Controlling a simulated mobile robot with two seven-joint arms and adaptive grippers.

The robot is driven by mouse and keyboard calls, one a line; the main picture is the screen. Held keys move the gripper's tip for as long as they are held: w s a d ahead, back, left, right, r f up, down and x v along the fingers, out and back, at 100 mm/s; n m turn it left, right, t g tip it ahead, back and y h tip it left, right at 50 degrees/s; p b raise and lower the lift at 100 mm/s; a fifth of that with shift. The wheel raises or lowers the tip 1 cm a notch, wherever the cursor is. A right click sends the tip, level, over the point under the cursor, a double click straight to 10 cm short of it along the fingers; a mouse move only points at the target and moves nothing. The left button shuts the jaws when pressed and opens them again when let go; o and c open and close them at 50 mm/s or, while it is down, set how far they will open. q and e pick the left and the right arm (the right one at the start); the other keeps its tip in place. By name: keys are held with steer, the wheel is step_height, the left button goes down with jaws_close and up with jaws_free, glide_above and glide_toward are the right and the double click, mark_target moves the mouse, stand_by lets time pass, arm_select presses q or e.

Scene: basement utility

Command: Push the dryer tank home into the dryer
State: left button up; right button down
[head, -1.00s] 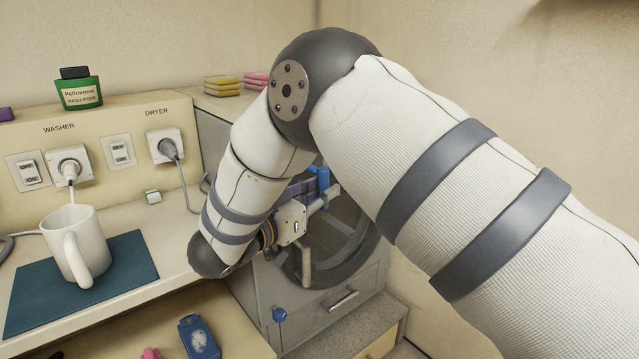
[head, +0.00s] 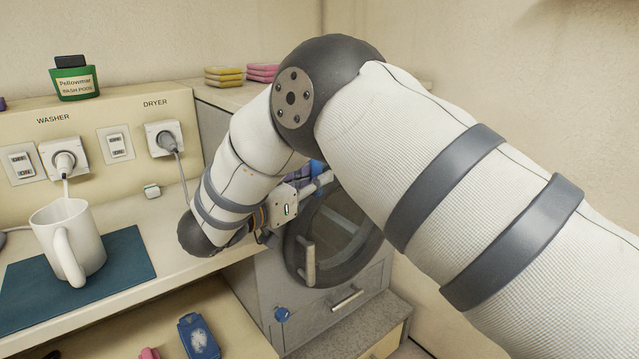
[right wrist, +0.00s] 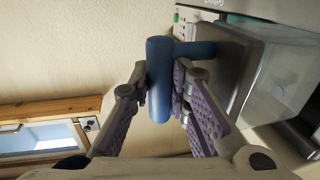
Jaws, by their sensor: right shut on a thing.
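The dryer tank shows in the right wrist view as a grey front (right wrist: 225,65) with a blue T-shaped handle (right wrist: 160,95) and a clear box-like body (right wrist: 285,85) behind it. The tank's body shows outside the dryer there; how far it stands out is hard to judge. My right gripper (right wrist: 160,70) has its purple-padded fingers on both sides of the handle bar and is shut on it. In the head view, the handle (head: 317,171) is mostly hidden by my arm. The grey dryer (head: 262,290) has a round door (head: 340,235) below the gripper. My left gripper is not in view.
A white mug (head: 68,240) stands on a blue mat (head: 128,255) on the counter at the left. Wall sockets with cords (head: 165,140) are behind. Folded cloths (head: 223,75) lie on top near the dryer. A blue packet (head: 198,337) lies on a lower shelf.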

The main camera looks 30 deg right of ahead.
steer(key=shift+w+r, duration=0.2)
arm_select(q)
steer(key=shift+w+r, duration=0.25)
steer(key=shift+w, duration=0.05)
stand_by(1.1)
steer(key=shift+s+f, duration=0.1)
arm_select(e)
steer(key=shift+f, duration=0.1)
steer(key=shift+w+a+f+b, duration=0.15)
steer(key=shift+w+b, duration=0.65)
steer(key=shift+w, duration=0.75)
steer(key=shift+w+a+r+b, duration=0.1)
steer(key=shift+w+b, duration=0.65)
steer(key=shift+w, duration=0.75)
steer(key=shift+w+a+b, duration=0.1)
steer(key=shift+w+b, duration=0.9)
steer(key=shift+w, duration=0.25)
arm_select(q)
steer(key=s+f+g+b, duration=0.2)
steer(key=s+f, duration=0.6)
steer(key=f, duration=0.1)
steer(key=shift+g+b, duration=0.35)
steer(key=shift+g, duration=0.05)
arm_select(e)
steer(key=shift+w+a+f, duration=0.15)
steer(key=shift+w, duration=1.05)
steer(key=c, duration=1.4)
jaws_free()
steer(key=shift+c, duration=0.2)
steer(key=shift+a, duration=0.1)
